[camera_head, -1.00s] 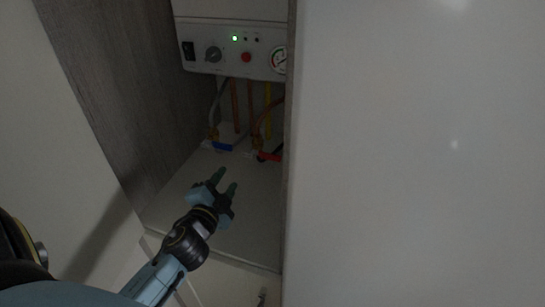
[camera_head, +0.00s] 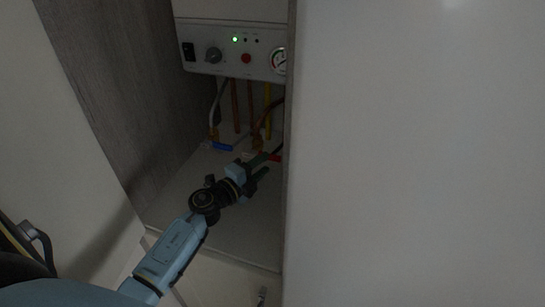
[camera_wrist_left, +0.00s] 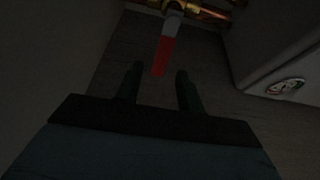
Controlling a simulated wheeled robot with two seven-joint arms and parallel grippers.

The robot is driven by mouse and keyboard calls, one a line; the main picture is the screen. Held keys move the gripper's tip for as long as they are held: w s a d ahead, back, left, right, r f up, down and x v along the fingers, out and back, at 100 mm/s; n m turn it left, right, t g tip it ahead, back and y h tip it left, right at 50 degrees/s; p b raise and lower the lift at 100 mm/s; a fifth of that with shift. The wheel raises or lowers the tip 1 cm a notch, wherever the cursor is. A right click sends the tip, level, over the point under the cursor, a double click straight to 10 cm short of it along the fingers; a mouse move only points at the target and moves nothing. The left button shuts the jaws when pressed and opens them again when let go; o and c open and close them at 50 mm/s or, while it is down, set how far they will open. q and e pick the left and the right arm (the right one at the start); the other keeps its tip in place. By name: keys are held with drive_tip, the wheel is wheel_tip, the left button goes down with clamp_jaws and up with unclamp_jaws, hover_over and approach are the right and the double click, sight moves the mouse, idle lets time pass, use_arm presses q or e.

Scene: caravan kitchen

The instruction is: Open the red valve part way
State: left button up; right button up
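The red valve handle (camera_head: 274,157) shows at the back right of the cabinet floor in the head view, partly hidden by the gripper and the cabinet edge. In the left wrist view the red handle (camera_wrist_left: 163,55) hangs from a brass fitting (camera_wrist_left: 190,8), just beyond the fingers and roughly between their line. My right gripper is in neither view.
A blue valve handle (camera_head: 222,146) sits to the left of the red one. A heater panel (camera_head: 230,52) with knobs and a gauge (camera_head: 279,60) hangs above. Pipes (camera_head: 250,98) run down behind. A large white panel (camera_head: 420,150) closes off the right side.

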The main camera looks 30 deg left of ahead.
sight(271, 158)
use_arm(q)
drive_tip(key=w, duration=0.3)
drive_tip(key=w+d, duration=0.1)
drive_tip(key=w, duration=0.1)
drive_tip(key=shift+a, duration=0.1)
drive_tip(key=shift+s, duration=0.1)
clamp_jaws()
